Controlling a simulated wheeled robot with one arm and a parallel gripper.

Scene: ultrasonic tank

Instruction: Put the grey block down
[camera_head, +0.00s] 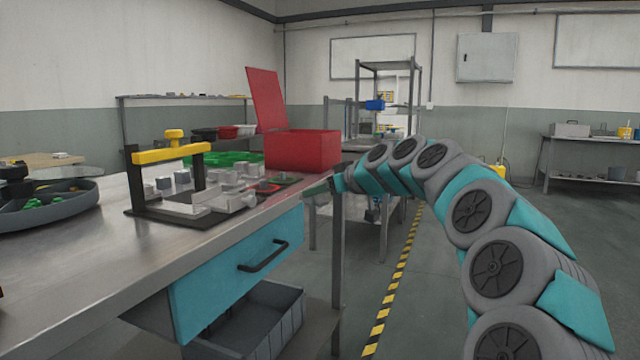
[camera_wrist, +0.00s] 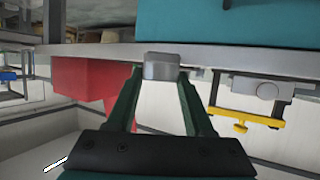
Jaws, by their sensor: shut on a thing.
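The grey block (camera_wrist: 162,67) is a small rounded block between the tips of my gripper (camera_wrist: 158,78) in the wrist view, which shows the room upside down. My gripper is shut on it. In the head view my gripper (camera_head: 320,190) is at the right end of the metal workbench (camera_head: 100,245), by its edge. The block cannot be made out clearly there. In the wrist view the bench edge (camera_wrist: 225,56) runs behind the block. I cannot tell whether the block touches the bench.
A red box (camera_head: 303,150) with its lid up stands at the bench's far end. A fixture with a yellow bar (camera_head: 170,155) and several small grey blocks stand on the bench. A teal drawer (camera_head: 235,270) and a grey bin (camera_head: 270,325) are below.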

